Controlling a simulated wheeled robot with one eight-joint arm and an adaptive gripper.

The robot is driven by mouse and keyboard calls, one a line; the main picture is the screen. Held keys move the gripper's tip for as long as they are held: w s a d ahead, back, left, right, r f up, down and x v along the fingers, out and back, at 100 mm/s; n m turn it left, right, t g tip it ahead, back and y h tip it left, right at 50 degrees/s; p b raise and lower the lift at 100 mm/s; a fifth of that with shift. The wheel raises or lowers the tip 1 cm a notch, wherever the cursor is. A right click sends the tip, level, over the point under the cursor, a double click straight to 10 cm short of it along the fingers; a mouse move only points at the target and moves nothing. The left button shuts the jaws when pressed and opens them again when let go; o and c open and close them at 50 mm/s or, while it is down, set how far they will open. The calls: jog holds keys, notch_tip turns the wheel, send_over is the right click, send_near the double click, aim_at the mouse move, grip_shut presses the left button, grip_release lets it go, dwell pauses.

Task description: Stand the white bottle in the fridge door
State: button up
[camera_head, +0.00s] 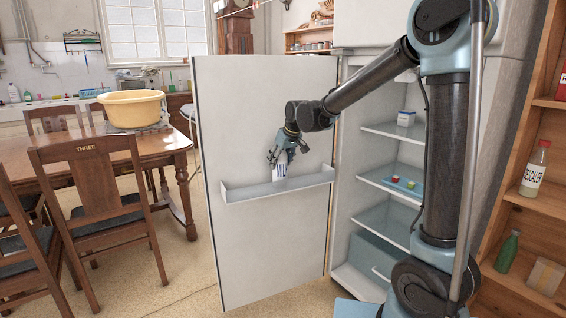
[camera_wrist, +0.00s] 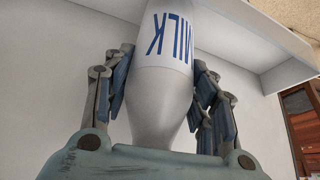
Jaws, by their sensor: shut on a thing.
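The white bottle (camera_head: 280,172) is upright below my gripper (camera_head: 281,155) in the head view, at the door shelf. In the wrist view the bottle (camera_wrist: 165,85) has blue MILK lettering, and the fingers of my gripper (camera_wrist: 160,95) are shut on its two sides. The fridge door (camera_head: 262,110) stands wide open. Its one shelf (camera_head: 305,184) is a shallow tray with a raised front. The shelf also shows behind the bottle in the wrist view (camera_wrist: 250,30). I cannot tell whether the bottle's base touches the shelf.
The open fridge (camera_head: 370,155) has inner shelves with a small white box (camera_head: 406,118) and a blue tray (camera_head: 408,188). A wooden rack (camera_head: 515,199) with bottles stands at the right. A table (camera_head: 60,152) with a yellow basin (camera_head: 131,108) and chairs is at the left.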

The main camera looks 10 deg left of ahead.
jog(key=o, duration=1.5)
jog(key=v, duration=1.2)
jog(key=s+d+f+m+h, duration=0.1)
jog(key=s+d+f+m, duration=0.1)
jog(key=d, duration=1)
jog(key=s+d+f+m+h, duration=0.1)
jog(key=s+d+f, duration=0.1)
jog(key=s+d, duration=0.35)
jog(key=s+d+f+m+h, duration=0.1)
jog(key=s+d+f, duration=0.1)
jog(key=d, duration=0.6)
jog(key=s+d+f+m+g+h, duration=0.1)
jog(key=s+d+f+m, duration=0.4)
jog(key=s+d+f, duration=0.9)
jog(key=s+d, duration=0.2)
jog(key=s, duration=0.2)
jog(key=shift+d+f+g+h, duration=0.3)
jog(key=shift+f+g, duration=0.1)
